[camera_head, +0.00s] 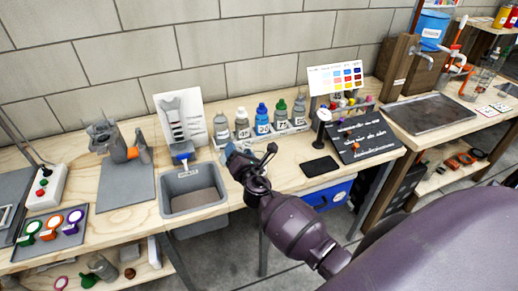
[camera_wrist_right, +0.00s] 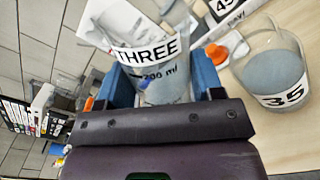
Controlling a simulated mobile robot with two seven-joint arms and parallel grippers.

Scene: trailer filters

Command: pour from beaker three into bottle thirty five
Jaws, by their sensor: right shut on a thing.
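My right gripper (camera_wrist_right: 168,88) is shut on a clear beaker labelled THREE (camera_wrist_right: 165,75), with a blue finger on each side. A 200 ml mark shows below the label; how full the beaker is cannot be told. Bottle thirty five (camera_wrist_right: 275,68), a see-through vessel with grey contents and a 35 label, stands on the wooden table to the right of the beaker and apart from it. My left gripper is not in view.
Several labelled bottles, one with a blue cap (camera_head: 263,120), stand in a row behind. A black board (camera_head: 365,140) and a dark pad (camera_head: 320,167) lie to the right. An orange and white item (camera_wrist_right: 218,53) is near the beaker.

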